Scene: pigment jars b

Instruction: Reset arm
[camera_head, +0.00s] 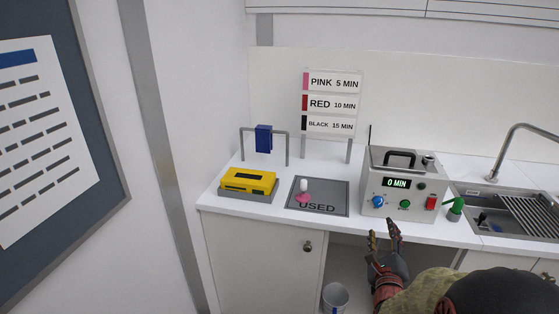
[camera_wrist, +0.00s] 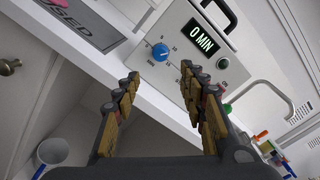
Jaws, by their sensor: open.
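My gripper (camera_head: 384,236) is open and empty, just in front of the counter edge below the machine. It also shows in the wrist view (camera_wrist: 162,88), its fingers apart with nothing between them. The grey machine (camera_head: 402,160) with a "0 MIN" display (camera_head: 397,183) stands on the counter. It has a blue knob (camera_head: 378,201), a green button (camera_head: 405,204) and a red switch (camera_head: 432,202). In the wrist view its blue knob (camera_wrist: 160,52) shows beyond the fingers, apart from them.
A grey "USED" mat (camera_head: 333,196) bears a pink and white item (camera_head: 304,190). A yellow device (camera_head: 248,181) sits at the left. A green item (camera_head: 455,208) stands between machine and sink (camera_head: 478,199). A white bucket (camera_head: 335,297) is below the counter.

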